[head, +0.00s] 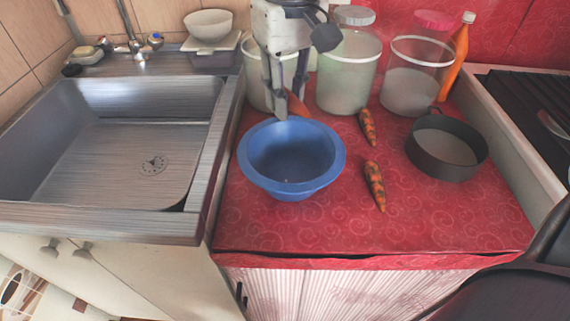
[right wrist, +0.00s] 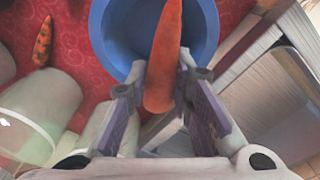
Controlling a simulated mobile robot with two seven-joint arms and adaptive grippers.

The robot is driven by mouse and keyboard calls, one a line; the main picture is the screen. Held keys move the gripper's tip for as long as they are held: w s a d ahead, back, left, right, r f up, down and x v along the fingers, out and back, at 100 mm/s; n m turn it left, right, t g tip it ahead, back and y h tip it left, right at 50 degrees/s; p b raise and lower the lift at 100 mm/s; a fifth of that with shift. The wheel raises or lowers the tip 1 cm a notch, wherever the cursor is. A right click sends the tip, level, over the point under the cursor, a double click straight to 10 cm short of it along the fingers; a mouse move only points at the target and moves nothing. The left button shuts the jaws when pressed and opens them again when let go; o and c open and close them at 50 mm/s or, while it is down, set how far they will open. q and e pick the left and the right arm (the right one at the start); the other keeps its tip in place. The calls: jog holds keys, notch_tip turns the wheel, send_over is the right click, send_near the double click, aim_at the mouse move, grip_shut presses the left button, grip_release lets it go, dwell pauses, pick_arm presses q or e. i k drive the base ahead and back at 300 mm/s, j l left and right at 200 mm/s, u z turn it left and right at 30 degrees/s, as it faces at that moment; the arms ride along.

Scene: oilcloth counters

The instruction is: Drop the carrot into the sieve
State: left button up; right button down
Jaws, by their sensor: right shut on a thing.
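My right gripper (head: 284,104) is shut on a plain orange carrot and holds it over the back rim of a blue bowl (head: 262,180). In the head view the carrot (head: 297,105) is mostly hidden behind a finger. In the right wrist view the carrot (right wrist: 166,50) sticks out between the fingers (right wrist: 160,95), above the blue bowl (right wrist: 112,25). A dark round pan-like vessel with a grey bottom, which looks like the sieve (head: 443,168), stands right of the bowl, apart from it. My left gripper is not in view.
Two dark-speckled carrots (head: 374,186) (head: 367,127) lie between bowl and sieve. Tall pale containers (head: 348,80) (head: 410,85) and an orange bottle (head: 456,62) stand behind. A metal sink (head: 120,145) is left, a stovetop (head: 525,100) right. The red counter's front (head: 300,225) is clear.

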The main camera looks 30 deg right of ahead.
aim_at(446, 160)
jog(key=k, duration=0.35)
jog(key=k+z, duration=0.15)
jog(key=z, duration=1.7)
